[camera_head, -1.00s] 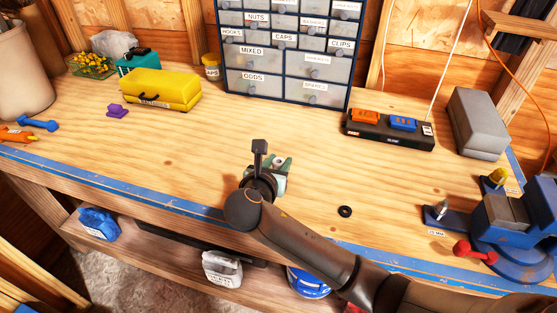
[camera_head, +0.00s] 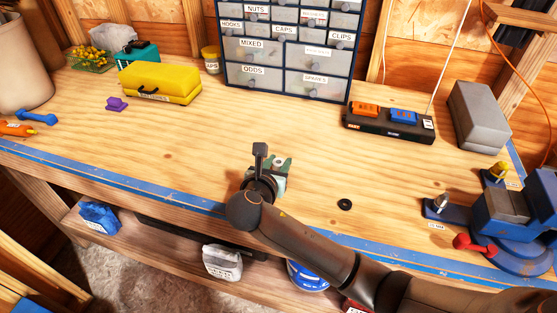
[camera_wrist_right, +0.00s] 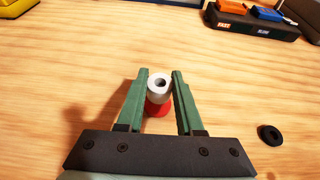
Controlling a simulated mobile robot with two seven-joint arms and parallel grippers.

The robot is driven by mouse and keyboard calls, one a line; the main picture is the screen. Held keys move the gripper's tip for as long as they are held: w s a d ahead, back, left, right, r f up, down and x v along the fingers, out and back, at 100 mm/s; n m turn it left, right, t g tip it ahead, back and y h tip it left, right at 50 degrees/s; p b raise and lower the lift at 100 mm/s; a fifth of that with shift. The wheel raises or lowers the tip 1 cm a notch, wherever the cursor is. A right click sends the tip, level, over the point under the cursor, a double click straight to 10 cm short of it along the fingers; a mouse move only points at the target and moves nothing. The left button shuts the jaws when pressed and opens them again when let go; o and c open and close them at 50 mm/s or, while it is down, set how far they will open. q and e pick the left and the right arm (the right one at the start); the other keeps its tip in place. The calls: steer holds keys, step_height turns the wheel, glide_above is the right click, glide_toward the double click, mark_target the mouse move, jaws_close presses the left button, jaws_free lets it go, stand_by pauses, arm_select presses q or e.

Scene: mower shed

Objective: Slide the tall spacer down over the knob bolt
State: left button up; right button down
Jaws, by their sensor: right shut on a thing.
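The tall spacer is a pale grey cylinder (camera_wrist_right: 160,84) with a dark hole in its top, upright between the green fingers of my right gripper (camera_wrist_right: 161,88). The right gripper is shut on it, low over the bench. A red round part (camera_wrist_right: 158,106), apparently the knob of the knob bolt, shows directly below the spacer in the wrist view. Whether the bolt's shank is inside the spacer is hidden. In the head view, my right gripper (camera_head: 278,165) is near mid-bench and its wrist hides the red part. My left gripper is not in view.
A black ring (camera_head: 345,204) lies right of the gripper. A blue vise (camera_head: 515,215) stands at the right edge. A black tray with orange and blue blocks (camera_head: 388,124), a yellow case (camera_head: 160,83) and a drawer cabinet (camera_head: 287,50) stand farther back.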

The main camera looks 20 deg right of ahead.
steer(key=shift+f, duration=0.55)
steer(key=shift+c, duration=2.4)
jaws_free()
